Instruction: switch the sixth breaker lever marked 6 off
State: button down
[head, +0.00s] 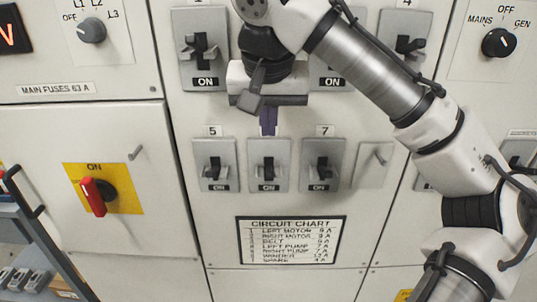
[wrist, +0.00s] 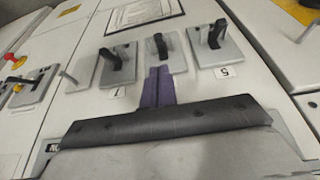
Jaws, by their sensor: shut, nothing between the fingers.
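The sixth breaker (head: 268,168) is the middle one of the lower row, a grey plate with a black lever and an ON label below it. Its number plate is hidden behind my fingers. My gripper (head: 268,122) is shut and empty, its purple fingers just above the breaker, in front of the panel. In the wrist view the shut fingers (wrist: 157,86) point at the same breaker (wrist: 163,52), and its black lever stands out from the plate just beyond the tips. I see a gap between fingertips and lever, but cannot tell its depth.
Breaker 5 (head: 215,165) stands close on the left and breaker 7 (head: 322,165) close on the right, both showing ON. The circuit chart (head: 290,240) is below. Upper breakers are partly behind my arm.

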aim_at(268, 170)
jog(key=p+x, duration=0.1)
jog(key=x, duration=0.9)
jog(key=shift+p, duration=0.3)
jog(key=shift+w+f, duration=0.1)
jog(key=shift+f, duration=0.1)
